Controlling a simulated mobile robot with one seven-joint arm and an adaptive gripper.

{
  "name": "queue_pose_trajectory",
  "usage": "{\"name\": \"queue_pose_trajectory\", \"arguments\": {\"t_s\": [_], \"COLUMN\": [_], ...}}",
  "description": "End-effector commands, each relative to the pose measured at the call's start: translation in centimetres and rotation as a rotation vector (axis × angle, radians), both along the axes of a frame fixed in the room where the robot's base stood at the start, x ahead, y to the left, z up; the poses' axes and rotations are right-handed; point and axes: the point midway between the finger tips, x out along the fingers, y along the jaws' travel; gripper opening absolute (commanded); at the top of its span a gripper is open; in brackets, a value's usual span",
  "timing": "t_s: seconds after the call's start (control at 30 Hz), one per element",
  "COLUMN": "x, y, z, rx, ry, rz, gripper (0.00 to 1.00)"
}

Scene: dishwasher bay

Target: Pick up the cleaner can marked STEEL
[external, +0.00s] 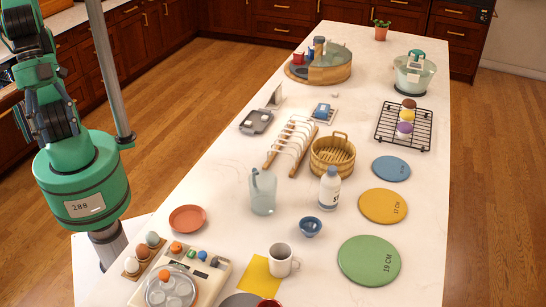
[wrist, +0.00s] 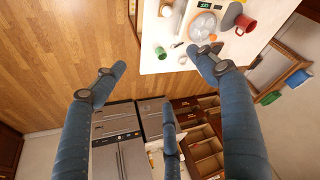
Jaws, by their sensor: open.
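I cannot pick out a can with a readable STEEL mark in either view. In the external view, a round wooden-rimmed organiser (external: 330,75) at the far end of the counter holds small red, blue and grey containers, too small to read. A white bottle (external: 329,190) with a partly visible label starting with S stands mid-counter; the rest of its label is turned away. My gripper (wrist: 160,80) shows in the wrist view with its blue-grey fingers spread wide and nothing between them. It is above the floor beside a counter corner. I cannot make it out in the external view.
The long white counter (external: 225,150) carries a glass jug (external: 263,192), a toast rack (external: 292,145), a basket (external: 332,156), a white mug (external: 281,260) and several round mats. A wire rack (external: 404,126) stands at the right. Wooden floor surrounds the counter.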

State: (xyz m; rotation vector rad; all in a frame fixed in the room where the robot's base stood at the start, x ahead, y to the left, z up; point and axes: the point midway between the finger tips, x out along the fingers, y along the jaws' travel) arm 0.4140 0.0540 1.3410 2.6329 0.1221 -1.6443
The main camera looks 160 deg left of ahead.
Motion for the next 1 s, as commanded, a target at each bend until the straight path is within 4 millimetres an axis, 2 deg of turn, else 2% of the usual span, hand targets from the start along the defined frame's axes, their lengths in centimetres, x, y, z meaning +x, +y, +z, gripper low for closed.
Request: {"name": "queue_pose_trajectory", "arguments": {"t_s": [0.2,0.5,0.77,1.0], "x": [4.7,10.6,14.7,17.6], "y": [4.4,11.6,19.1,26.8], "z": [1.8,2.9,2.6,1.5], "rx": [0.002,0.0,-0.002,-0.009], "ry": [0.024,0.05,0.073,0.093], "rz": [0.05,0.114,0.171,0.222], "gripper": [0.72,0.72,0.72,0.72]}}
